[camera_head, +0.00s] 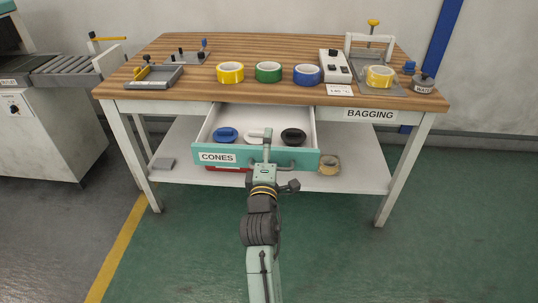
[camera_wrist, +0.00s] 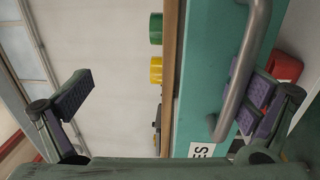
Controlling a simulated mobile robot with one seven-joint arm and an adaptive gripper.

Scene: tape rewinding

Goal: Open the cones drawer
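The cones drawer (camera_head: 262,154) is a teal-fronted drawer with a white CONES label (camera_head: 217,157), pulled well out from under the wooden table top. Blue, white and black cones lie inside it. My gripper (camera_head: 267,153) is at the drawer front, right of the label, with one finger rising above the front's top edge. In the wrist view the gripper (camera_wrist: 165,95) is spread wide open. The grey bar handle (camera_wrist: 247,68) crosses close to the right finger and overlaps its pad. The left finger is clear of the drawer front. I cannot tell whether the finger touches the handle.
The table top (camera_head: 180,48) holds yellow, green and blue tape rolls and several fixtures. A BAGGING label (camera_head: 370,114) marks the right side. The lower shelf (camera_head: 355,178) carries a brown tape roll (camera_head: 329,165). The green floor in front is clear.

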